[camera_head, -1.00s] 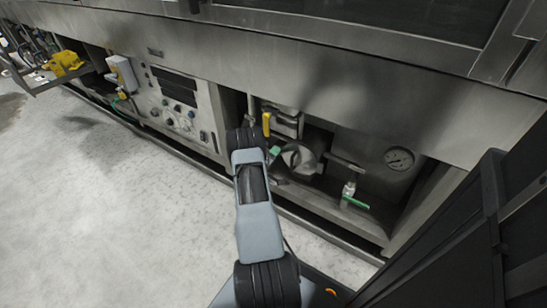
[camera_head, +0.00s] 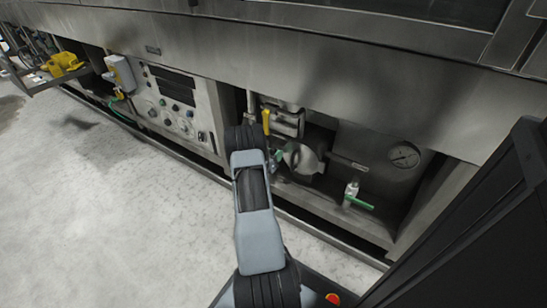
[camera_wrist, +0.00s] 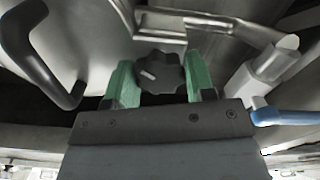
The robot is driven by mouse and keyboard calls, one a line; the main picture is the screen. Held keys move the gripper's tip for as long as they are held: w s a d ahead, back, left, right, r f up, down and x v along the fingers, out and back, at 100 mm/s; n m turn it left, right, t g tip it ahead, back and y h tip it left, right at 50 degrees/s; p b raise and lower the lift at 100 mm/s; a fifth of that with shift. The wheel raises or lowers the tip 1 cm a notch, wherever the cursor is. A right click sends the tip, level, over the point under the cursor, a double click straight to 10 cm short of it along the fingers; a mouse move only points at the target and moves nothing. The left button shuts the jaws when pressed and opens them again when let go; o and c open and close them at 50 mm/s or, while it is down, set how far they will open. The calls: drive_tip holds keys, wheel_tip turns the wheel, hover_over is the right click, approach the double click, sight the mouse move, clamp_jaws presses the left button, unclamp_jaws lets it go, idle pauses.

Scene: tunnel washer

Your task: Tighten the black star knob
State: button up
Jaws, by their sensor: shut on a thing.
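The black star knob (camera_wrist: 160,74) shows in the wrist view, between the two green fingers of my gripper (camera_wrist: 162,84). It has a lobed rim and a light mark on its face. My gripper is shut on it, with a finger on its left and right sides. A metal bracket or plate lies right behind the knob. In the head view my gripper (camera_head: 279,158) reaches into the open bay beside a round metal housing; my arm hides the knob there.
A black curved handle (camera_wrist: 42,50) is left of my gripper, and a metal pipe fitting with a blue lever (camera_wrist: 285,117) is right. The floor is clear at left.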

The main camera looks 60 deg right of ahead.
drive_tip(key=m+b, duration=0.2)
drive_tip(key=m, duration=0.3)
drive_tip(key=shift+m, duration=0.3)
drive_tip(key=m, duration=0.5)
drive_tip(key=shift+b, duration=0.3)
drive_tip(key=shift+m, duration=0.3)
drive_tip(key=o, duration=0.9)
drive_tip(key=shift+a, duration=0.1)
drive_tip(key=a+p, duration=0.4)
drive_tip(key=a, duration=0.9)
drive_tip(key=shift+a, duration=0.35)
